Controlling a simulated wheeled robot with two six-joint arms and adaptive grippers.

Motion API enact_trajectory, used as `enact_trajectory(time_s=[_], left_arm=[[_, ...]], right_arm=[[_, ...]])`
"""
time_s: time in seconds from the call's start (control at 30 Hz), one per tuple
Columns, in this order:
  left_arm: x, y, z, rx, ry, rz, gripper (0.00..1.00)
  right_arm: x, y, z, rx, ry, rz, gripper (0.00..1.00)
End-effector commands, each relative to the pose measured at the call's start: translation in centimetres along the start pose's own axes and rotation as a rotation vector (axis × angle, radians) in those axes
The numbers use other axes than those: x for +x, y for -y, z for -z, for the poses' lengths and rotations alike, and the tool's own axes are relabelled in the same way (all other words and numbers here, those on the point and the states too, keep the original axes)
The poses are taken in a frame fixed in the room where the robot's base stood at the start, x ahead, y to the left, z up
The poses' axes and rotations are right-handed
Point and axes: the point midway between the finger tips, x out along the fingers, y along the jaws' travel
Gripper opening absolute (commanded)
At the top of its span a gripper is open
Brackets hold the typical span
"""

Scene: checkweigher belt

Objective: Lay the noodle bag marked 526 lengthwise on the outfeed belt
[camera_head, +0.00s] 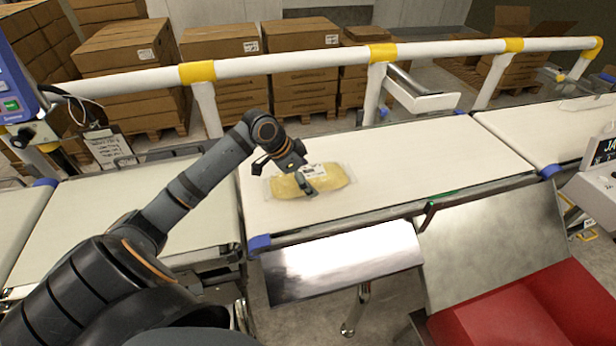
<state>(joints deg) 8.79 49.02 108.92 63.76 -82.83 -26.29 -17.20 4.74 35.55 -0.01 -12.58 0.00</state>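A clear bag of yellow noodles (335,177) lies on the near left part of the middle white belt (420,150). Its long side runs roughly left to right in the picture. It has a white label, too small to read, so I cannot confirm the number 526. My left gripper (285,176) is at the bag's left half, with one dark finger across the label area. The other finger's contact with the bag is unclear, so I cannot tell if the bag is gripped. My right gripper is out of view. No visible sign names the outfeed belt.
Another white belt (90,214) lies left, and one (560,125) lies right. A white rail (290,62) with yellow joints runs behind. Cartons (125,45) stand beyond it. A metal plate (340,262) and a red surface (540,315) are in front. A display (603,150) stands right.

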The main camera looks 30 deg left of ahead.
Motion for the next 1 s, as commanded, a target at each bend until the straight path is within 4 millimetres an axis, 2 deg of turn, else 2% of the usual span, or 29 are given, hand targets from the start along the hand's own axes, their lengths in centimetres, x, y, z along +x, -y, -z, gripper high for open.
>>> enact_trajectory(time_s=[0.3, 0.7, 0.8, 1.0], left_arm=[[-0.6, 0.1, 0.0, 0.002, 0.001, 0.003, 1.00], [-6.3, 0.1, 0.0, 0.004, 0.009, 0.005, 1.00], [-8.4, 0.1, 0.3, -0.001, 0.012, 0.000, 1.00], [-10.5, 0.0, 0.5, 0.001, 0.009, -0.002, 1.00]], right_arm=[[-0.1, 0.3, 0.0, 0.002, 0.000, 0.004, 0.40], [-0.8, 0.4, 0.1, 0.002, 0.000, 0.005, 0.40], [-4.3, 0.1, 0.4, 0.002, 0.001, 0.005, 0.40], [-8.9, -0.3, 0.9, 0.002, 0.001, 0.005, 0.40]])
